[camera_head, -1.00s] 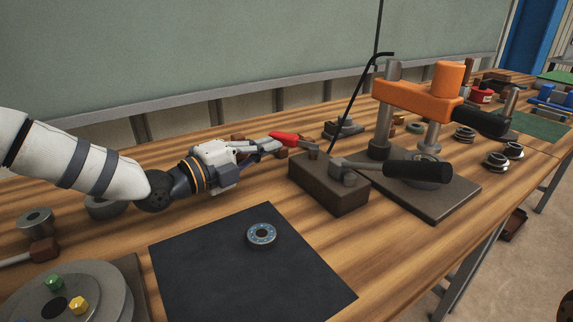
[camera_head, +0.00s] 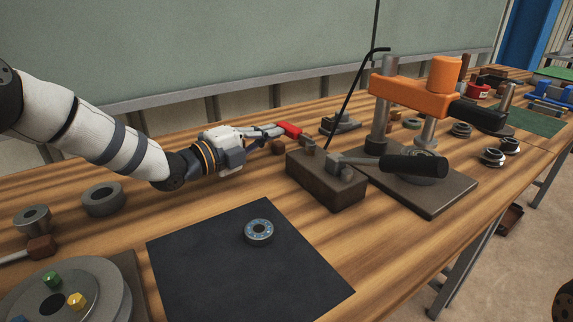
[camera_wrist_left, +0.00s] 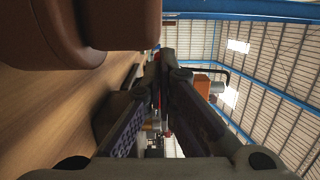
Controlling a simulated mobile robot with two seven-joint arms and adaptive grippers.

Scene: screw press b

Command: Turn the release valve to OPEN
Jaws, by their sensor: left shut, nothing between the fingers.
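The release valve shows as a red handle (camera_head: 289,130) at the left rear of the dark block (camera_head: 322,187). A short grey piece (camera_head: 307,145) lies between the red handle and the block. My left gripper (camera_head: 277,132) is shut and empty, its fingertips right beside the left end of the red handle. I cannot tell whether they touch it. In the left wrist view my left gripper (camera_wrist_left: 163,66) has its fingers closed together, with only a sliver of red past them. No OPEN mark is readable. My right gripper is not in view.
The block carries a black-gripped lever (camera_head: 413,168) and a thin black rod (camera_head: 350,95). The orange press (camera_head: 415,92) stands to its right. A bearing (camera_head: 259,231) lies on the black mat (camera_head: 215,265) in front. Grey rings (camera_head: 103,200) lie at left.

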